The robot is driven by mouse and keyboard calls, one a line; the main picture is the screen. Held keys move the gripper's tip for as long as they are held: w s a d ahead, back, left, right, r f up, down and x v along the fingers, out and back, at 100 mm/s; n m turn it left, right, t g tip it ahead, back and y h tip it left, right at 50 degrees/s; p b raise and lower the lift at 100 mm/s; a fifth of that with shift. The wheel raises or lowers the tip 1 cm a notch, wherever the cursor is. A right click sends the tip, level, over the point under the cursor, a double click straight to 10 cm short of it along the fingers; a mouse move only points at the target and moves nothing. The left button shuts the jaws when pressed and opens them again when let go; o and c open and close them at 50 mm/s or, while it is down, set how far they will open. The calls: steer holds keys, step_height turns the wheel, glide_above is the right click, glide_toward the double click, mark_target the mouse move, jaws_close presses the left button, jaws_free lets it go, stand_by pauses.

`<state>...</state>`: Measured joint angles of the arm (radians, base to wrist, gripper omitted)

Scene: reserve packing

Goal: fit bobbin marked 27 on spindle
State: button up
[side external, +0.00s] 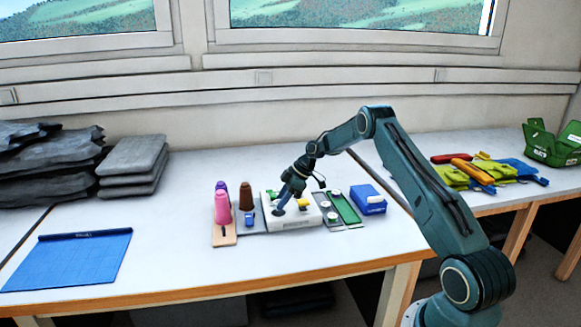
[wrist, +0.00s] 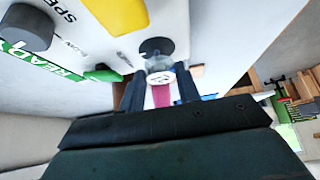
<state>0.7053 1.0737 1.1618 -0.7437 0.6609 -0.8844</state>
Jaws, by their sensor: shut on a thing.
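My gripper (wrist: 160,88) is shut on a small bobbin (wrist: 160,77) with a clear rim and a pale round label. The number on the label is too small to read. A pink strip shows between the fingers below the label. The bobbin is close to a dark round spindle seat (wrist: 152,46) on the white winder (side external: 308,221). I cannot tell whether they touch, and no spindle pin is clearly visible. In the side view my gripper (side external: 281,207) points down over the winder's left end; the fingers hide the bobbin there.
Pink (side external: 222,208), brown (side external: 246,197) and purple cones stand left of the winder. A grey tray (side external: 335,226) with round pieces, a green strip (side external: 344,208) and a blue box (side external: 367,200) are right. A blue mat (side external: 70,260) lies at left; the front of the table is clear.

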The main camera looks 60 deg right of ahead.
steer(key=shift+f, duration=1)
stand_by(2.0)
steer(key=o, duration=1.4)
steer(key=shift+r, duration=0.1)
steer(key=shift+r, duration=3.85)
